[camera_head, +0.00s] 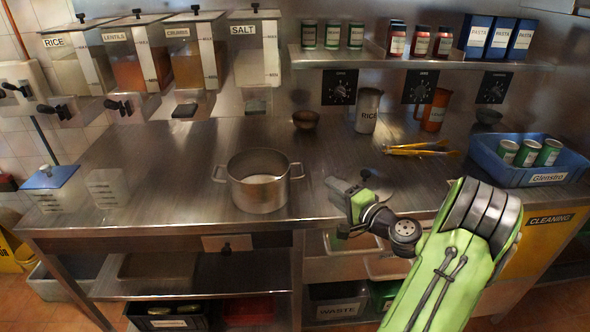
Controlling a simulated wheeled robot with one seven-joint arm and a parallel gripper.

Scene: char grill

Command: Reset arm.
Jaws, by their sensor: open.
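My green arm (455,258) reaches in from the lower right, over the front edge of the steel counter. My gripper (335,190) is at its end, pointing left, just right of a steel pot. The pot (258,198) has two side handles and stands upright on the counter (150,160), with pale contents inside. The gripper is apart from the pot's right handle.
A blue bin (507,180) with green cans stands at the right. Labelled dispensers (255,48) hang at the back left. The counter's left middle is clear.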

